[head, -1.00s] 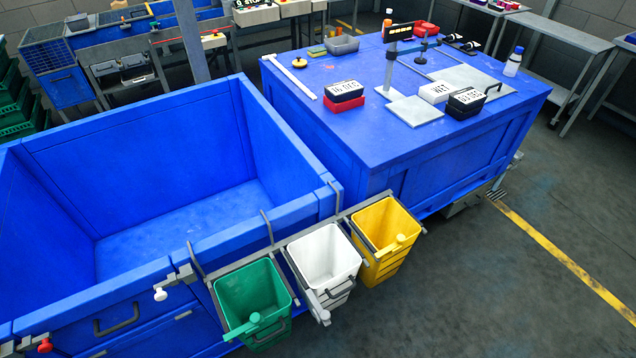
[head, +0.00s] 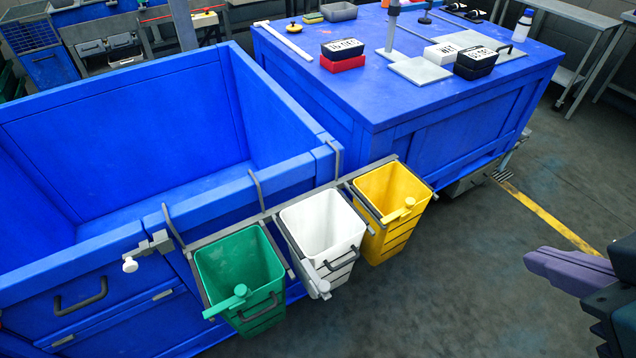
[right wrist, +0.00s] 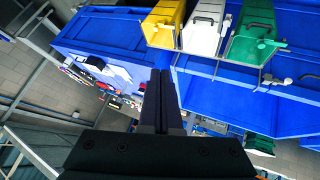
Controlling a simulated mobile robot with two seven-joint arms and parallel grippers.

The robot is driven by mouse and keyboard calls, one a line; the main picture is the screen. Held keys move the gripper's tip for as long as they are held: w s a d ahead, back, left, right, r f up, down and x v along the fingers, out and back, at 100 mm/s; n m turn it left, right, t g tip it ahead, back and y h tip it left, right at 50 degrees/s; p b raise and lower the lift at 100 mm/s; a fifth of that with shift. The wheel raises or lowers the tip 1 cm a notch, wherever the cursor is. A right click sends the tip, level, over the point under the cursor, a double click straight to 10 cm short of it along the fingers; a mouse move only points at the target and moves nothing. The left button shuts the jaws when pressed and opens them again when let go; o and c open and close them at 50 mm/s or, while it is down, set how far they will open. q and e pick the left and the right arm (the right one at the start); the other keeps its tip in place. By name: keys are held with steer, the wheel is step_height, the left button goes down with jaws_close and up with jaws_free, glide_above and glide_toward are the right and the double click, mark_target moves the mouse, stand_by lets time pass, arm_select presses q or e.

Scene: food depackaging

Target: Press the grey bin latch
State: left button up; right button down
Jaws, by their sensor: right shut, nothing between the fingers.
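A white bin (head: 322,226) hangs between a green bin (head: 238,264) and a yellow bin (head: 388,192) on a rack along the blue container's side. A light grey latch (head: 319,286) sits at the white bin's front edge, beside a dark handle. The white bin also shows in the right wrist view (right wrist: 204,28), near the top. My right gripper (head: 530,261) comes in at the right edge of the head view, well apart from the bins. Its fingers (right wrist: 157,76) are closed together and empty in the right wrist view. My left gripper is out of view.
The large blue container (head: 85,258) fills the left, with a white knob (head: 130,265) on its side. A blue table (head: 400,105) stands behind the bins, bearing small boxes and a bottle (head: 522,26). The floor (head: 455,270) between the bins and my right gripper is clear.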

steer(key=w+a+f+n+t+y+b, duration=0.1)
steer(key=w+a+f+n+t+b, duration=0.15)
steer(key=f+b, duration=0.55)
steer(key=w+a+f+n+t+y+b, duration=0.1)
steer(key=w+f+n+t+b, duration=0.15)
steer(key=f+b, duration=0.5)
steer(key=w+a+f+n+t+y+b, duration=0.15)
steer(key=w+f+b, duration=0.35)
steer(key=b, duration=0.5)
steer(key=s+a+f+n+y+b, duration=0.1)
steer(key=a+f+n+y+b, duration=0.2)
steer(key=f+b, duration=0.4)
steer(key=s+a+f+n+y+b, duration=0.1)
steer(key=a+f+n+y+b, duration=0.2)
steer(key=f+n+b, duration=0.3)
steer(key=s+a+f+n+y+b, duration=0.1)
steer(key=a+f+n+y+b, duration=0.2)
steer(key=f+b, duration=0.6)
steer(key=a+n+b, duration=0.1)
steer(key=a+b, duration=0.1)
steer(key=shift+s+f+n+g+y+b, duration=0.25)
steer(key=shift+s+n+g+y+b, duration=0.1)
steer(key=shift+s, duration=0.05)
steer(key=shift+w+a, duration=0.1)
steer(key=shift+a, duration=0.05)
